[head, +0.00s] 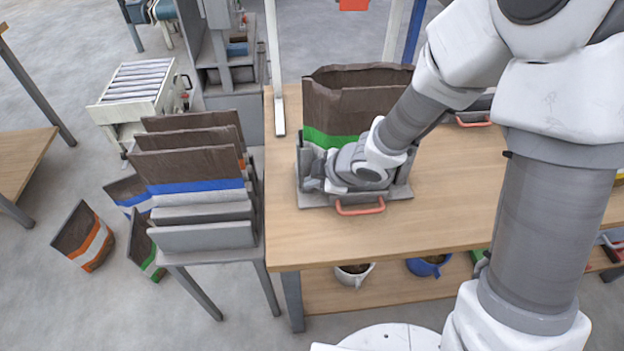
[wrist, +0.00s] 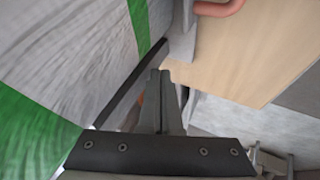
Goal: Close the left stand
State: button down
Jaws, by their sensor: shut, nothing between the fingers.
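The left stand (head: 402,191) is a grey frame with a red handle (head: 360,207) at its front, on the wooden table. A brown paper bag (head: 345,100) with a green band stands in it, its top gaping open. My gripper (head: 312,180) is low at the left front of the bag, by the stand's left side. In the wrist view my gripper's fingers (wrist: 160,78) are together and empty, close beside the green-striped bag (wrist: 75,60). The red handle also shows at the top of the wrist view (wrist: 220,7). My wrist hides the bag's lower front and part of the stand.
Another stand with a red handle (head: 473,122) is farther right, partly behind my arm. A rack of brown bags (head: 205,235) stands left of the table (head: 450,205). A white pot (head: 352,275) and a blue pot (head: 428,266) are on the lower shelf. The tabletop's front is clear.

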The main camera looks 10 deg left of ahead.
jog(key=shift+w, duration=0.1)
jog(key=shift+w+a+r+p, duration=0.1)
jog(key=shift+w+a+p, duration=0.1)
jog(key=shift+w+p, duration=0.35)
jog(key=w+a+p, duration=0.1)
jog(key=w+p, duration=0.4)
jog(key=w+a+p, duration=0.2)
jog(key=w+p, duration=0.3)
jog(key=w, duration=0.1)
jog(key=w+a+p, duration=0.1)
jog(key=w+p, duration=0.4)
jog(key=p, duration=0.1)
jog(key=shift+w+a+r, duration=0.2)
jog(key=shift+a, duration=0.05)
jog(key=w, duration=0.2)
jog(key=w+a, duration=0.1)
jog(key=w, duration=0.1)
jog(key=w+a+f, duration=0.1)
jog(key=w, duration=0.1)
jog(key=shift+w+a+r+b, duration=0.1)
jog(key=shift+w+b, duration=0.05)
jog(key=shift+w, duration=0.3)
jog(key=shift+w+a+b, duration=0.1)
jog(key=shift+w+b, duration=0.05)
jog(key=shift+w, duration=0.3)
jog(key=shift+w+r, duration=0.2)
jog(key=shift+w+a+r, duration=0.1)
jog(key=shift+r, duration=0.05)
